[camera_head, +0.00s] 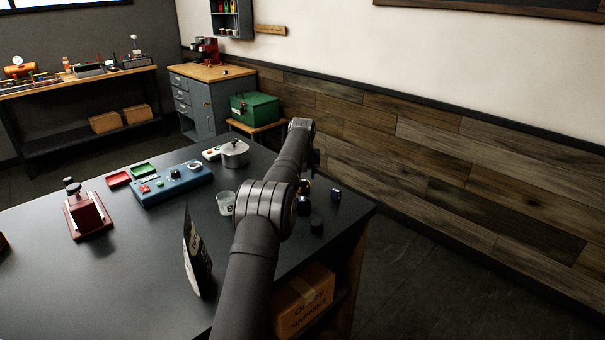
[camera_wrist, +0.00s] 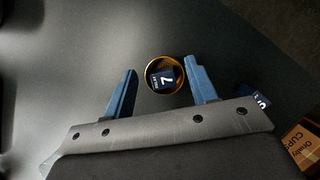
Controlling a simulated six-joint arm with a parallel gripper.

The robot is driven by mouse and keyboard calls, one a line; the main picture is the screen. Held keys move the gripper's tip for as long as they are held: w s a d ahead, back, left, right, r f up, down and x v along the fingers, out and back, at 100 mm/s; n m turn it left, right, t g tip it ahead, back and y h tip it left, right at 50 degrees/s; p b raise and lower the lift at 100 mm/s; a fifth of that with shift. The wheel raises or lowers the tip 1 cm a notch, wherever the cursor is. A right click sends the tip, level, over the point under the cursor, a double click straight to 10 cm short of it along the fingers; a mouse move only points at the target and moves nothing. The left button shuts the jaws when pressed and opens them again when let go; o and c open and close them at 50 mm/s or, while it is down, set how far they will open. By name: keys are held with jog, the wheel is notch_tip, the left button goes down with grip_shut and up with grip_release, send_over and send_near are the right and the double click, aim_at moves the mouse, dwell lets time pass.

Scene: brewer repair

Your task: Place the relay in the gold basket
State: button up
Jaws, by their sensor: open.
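In the wrist view, the gold basket (camera_wrist: 149,67) is a small round cup with a shiny gold rim. A dark blue block with a white 7, which looks like the relay (camera_wrist: 166,79), sits inside the rim, slightly tilted. My gripper (camera_wrist: 161,66) is open, with its blue fingers apart on the left and right of the basket; I cannot tell their height above the table. In the head view, only a little gold of the basket (camera_head: 306,185) shows beside my arm, and my gripper's fingers are hidden.
Another dark blue labelled block (camera_wrist: 261,100) lies right of my gripper, partly covered by it. A cardboard box (camera_head: 304,300) sits on the shelf below. A standing dark pouch (camera_head: 196,254), clear cup (camera_head: 225,203) and blue control box (camera_head: 172,186) share the table. Its left front is clear.

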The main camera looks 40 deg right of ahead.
jog(key=shift+r, duration=3.5)
jog(key=shift+f, duration=0.1)
jog(key=shift+f, duration=0.5)
